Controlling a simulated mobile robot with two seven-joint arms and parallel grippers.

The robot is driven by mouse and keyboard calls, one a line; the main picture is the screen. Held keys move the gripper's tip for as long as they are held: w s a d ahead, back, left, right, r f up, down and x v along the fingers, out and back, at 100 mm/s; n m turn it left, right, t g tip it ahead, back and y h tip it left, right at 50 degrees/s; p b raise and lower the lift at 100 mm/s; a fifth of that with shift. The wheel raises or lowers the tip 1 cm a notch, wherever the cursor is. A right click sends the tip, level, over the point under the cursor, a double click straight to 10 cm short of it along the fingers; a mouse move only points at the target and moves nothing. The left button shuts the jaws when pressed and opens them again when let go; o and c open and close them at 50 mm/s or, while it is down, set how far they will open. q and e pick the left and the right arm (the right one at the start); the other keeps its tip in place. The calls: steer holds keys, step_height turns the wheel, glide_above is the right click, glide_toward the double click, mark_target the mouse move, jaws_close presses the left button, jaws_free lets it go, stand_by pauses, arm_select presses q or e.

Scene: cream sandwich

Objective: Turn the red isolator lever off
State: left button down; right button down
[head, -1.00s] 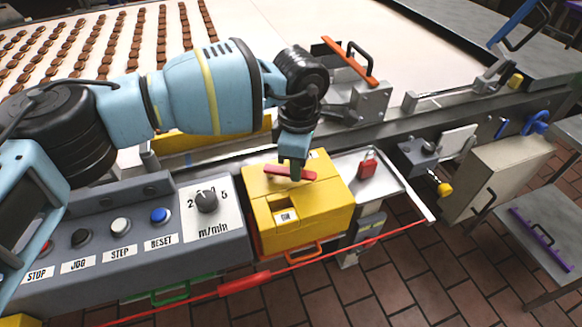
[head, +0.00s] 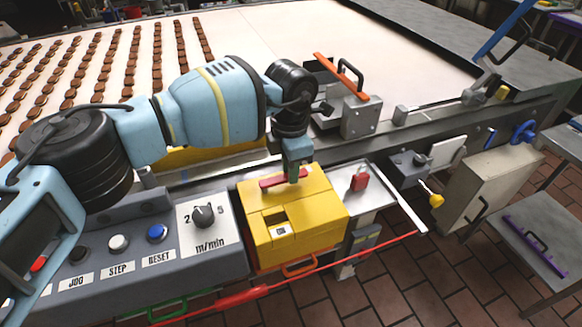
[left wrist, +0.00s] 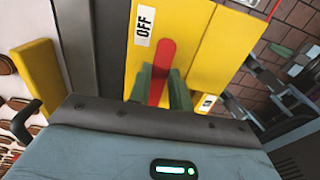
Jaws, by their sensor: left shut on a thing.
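The red isolator lever (head: 272,183) lies across the top of a yellow box (head: 320,215). My left gripper (head: 294,178) is above the box, shut on the lever's right part in the head view. In the left wrist view the fingers (left wrist: 162,90) sit on either side of the red lever (left wrist: 166,55), and its uncovered end lies close to a white OFF label (left wrist: 145,25). The part of the lever between the fingers is partly hidden. My right gripper is not in view.
A grey control panel (head: 110,238) with buttons and a speed knob stands left of the box. A red padlock (head: 359,182) is on the metal ledge to the right. A red pull cord (head: 345,257) runs in front. The conveyor (head: 270,35) lies behind.

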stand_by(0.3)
arm_select(q)
steer(key=c, duration=1.4)
jaws_free()
steer(key=shift+c, duration=0.2)
steer(key=shift+o, duration=0.8)
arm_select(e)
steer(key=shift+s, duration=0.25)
arm_select(q)
step_height(320, 180, up, 6)
steer(key=shift+r, duration=0.95)
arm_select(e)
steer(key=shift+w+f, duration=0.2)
arm_select(q)
steer(key=shift+f, duration=0.1)
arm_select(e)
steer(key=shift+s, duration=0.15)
